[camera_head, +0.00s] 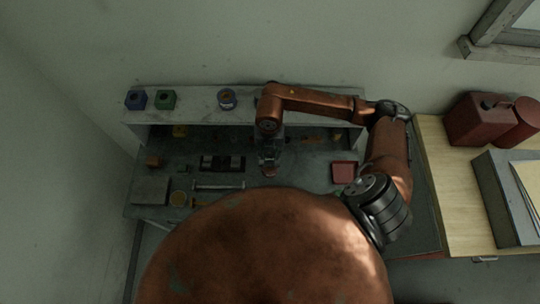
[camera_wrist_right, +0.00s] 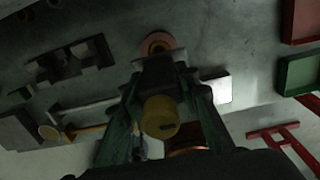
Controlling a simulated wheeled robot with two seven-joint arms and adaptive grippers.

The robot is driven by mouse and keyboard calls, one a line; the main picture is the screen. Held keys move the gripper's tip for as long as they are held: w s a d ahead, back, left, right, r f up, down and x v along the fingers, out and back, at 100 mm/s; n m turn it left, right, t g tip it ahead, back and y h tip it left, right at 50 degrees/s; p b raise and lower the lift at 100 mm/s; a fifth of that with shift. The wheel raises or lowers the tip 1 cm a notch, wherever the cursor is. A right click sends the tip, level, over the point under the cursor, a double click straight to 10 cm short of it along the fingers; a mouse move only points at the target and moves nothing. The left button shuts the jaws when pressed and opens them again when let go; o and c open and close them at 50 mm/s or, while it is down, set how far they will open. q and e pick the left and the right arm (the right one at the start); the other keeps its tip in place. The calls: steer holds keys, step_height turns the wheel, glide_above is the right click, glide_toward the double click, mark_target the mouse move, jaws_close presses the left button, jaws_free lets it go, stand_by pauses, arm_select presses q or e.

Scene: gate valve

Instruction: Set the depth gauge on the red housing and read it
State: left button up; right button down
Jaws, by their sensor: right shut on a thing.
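My right gripper (camera_head: 268,168) is over the middle of the bench. In the wrist view its fingers (camera_wrist_right: 165,85) are shut on a small dark tool with a yellow cylindrical part (camera_wrist_right: 160,116), which looks like the depth gauge; no reading can be made out. Just past the fingertips is a round pinkish-orange piece (camera_wrist_right: 158,42), partly hidden; I cannot tell whether the tool touches it. A small reddish-brown block (camera_head: 152,161) sits at the bench's left. I cannot tell for certain which thing is the red housing. My left gripper is not in view.
A black holder (camera_head: 222,163) and a silver bar (camera_head: 218,184) lie left of my gripper. A red tray (camera_head: 343,170) is at right, with a green tray (camera_wrist_right: 302,73) near it.

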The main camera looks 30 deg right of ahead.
mark_target(270, 158)
steer(key=f+p, duration=0.2)
steer(key=f, duration=0.1)
steer(key=shift+w+d+f, duration=0.15)
steer(key=shift+w+f, duration=0.05)
steer(key=shift+f, duration=0.1)
steer(key=shift+f, duration=0.15)
steer(key=shift+f+b, duration=0.25)
steer(key=shift+b, duration=0.25)
steer(key=c, duration=1.5)
jaws_free()
steer(key=shift+o, duration=0.2)
